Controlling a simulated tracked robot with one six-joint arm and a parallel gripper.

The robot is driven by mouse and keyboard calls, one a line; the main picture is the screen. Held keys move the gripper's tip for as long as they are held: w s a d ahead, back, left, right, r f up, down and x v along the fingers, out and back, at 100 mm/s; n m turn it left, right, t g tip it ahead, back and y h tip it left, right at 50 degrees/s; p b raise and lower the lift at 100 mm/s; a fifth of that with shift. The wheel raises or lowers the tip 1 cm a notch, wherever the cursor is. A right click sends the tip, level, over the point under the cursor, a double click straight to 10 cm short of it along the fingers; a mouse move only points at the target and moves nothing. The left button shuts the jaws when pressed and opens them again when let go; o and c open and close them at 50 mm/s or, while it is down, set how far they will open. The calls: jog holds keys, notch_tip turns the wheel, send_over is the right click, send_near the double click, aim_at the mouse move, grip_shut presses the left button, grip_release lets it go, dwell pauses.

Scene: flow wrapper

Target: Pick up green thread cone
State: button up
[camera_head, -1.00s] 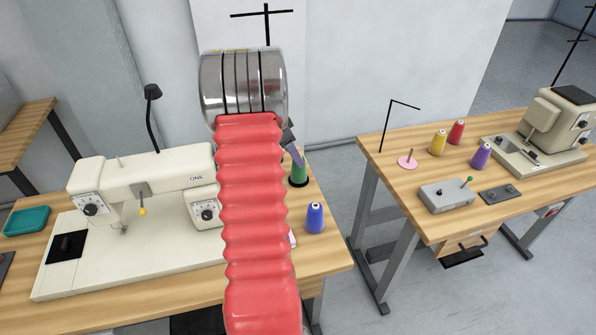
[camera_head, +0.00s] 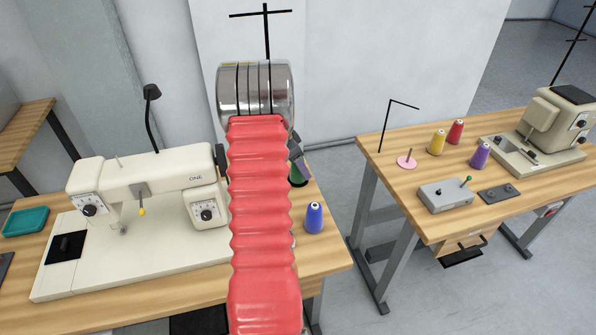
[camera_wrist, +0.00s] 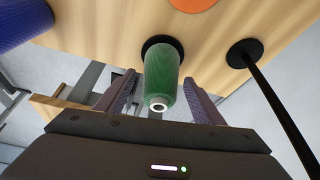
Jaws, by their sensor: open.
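The green thread cone (camera_wrist: 162,76) stands on its dark round base on the wooden table in the wrist view, its white-ringed narrow end toward me. My gripper (camera_wrist: 160,92) is open, with one finger on each side of the cone and visible gaps between. In the head view the cone (camera_head: 297,178) is mostly hidden behind my arm and gripper (camera_head: 298,160); only a sliver of green and its dark base show.
A blue cone (camera_head: 314,217) stands near the table's right edge and shows at the wrist view's upper left (camera_wrist: 22,22). An orange thing (camera_wrist: 193,4) and a black rod on a round base (camera_wrist: 245,53) are close by. A sewing machine (camera_head: 150,190) stands left.

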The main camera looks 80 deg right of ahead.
jog(key=shift+x, duration=1.35)
jog(key=shift+c, duration=0.3)
jog(key=c, duration=1.1)
notch_tip(320, 180, up, 9)
jog(key=shift+r, duration=0.55)
jog(key=shift+w, duration=0.1)
